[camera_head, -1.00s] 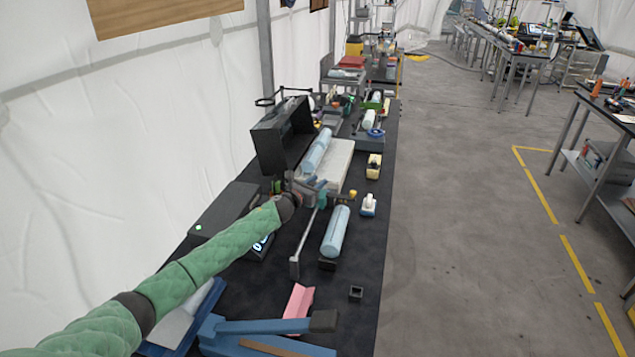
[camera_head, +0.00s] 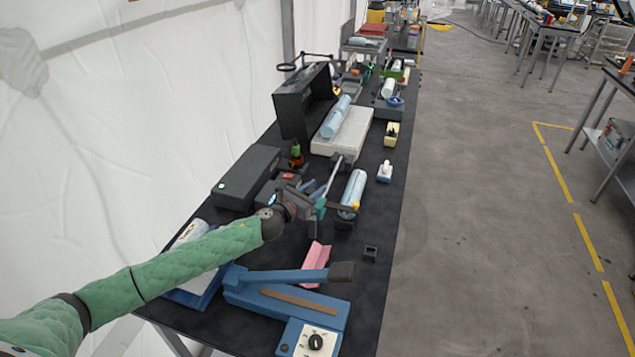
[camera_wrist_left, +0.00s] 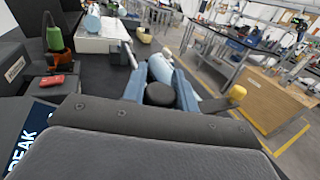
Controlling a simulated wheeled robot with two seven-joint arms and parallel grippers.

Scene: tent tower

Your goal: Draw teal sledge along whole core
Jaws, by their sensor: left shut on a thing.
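The light blue core (camera_head: 355,187) lies on a dark stand on the black bench; it also shows in the left wrist view (camera_wrist_left: 160,68). The teal sledge (camera_head: 320,208) is on a thin rail (camera_head: 335,172) left of the core. My left gripper (camera_head: 318,198) is beside the core's near part. In the wrist view its blue fingers (camera_wrist_left: 160,88) are shut on a round black knob (camera_wrist_left: 160,95), seemingly the sledge's handle. The sledge's underside is hidden. My right gripper is out of view.
A pink angled piece (camera_head: 316,262) and a blue lever press (camera_head: 285,300) stand nearer. A pale slab (camera_head: 358,138) with another core (camera_head: 336,117) and an open black box (camera_head: 303,103) are behind. A dark grey case (camera_head: 245,178) is left.

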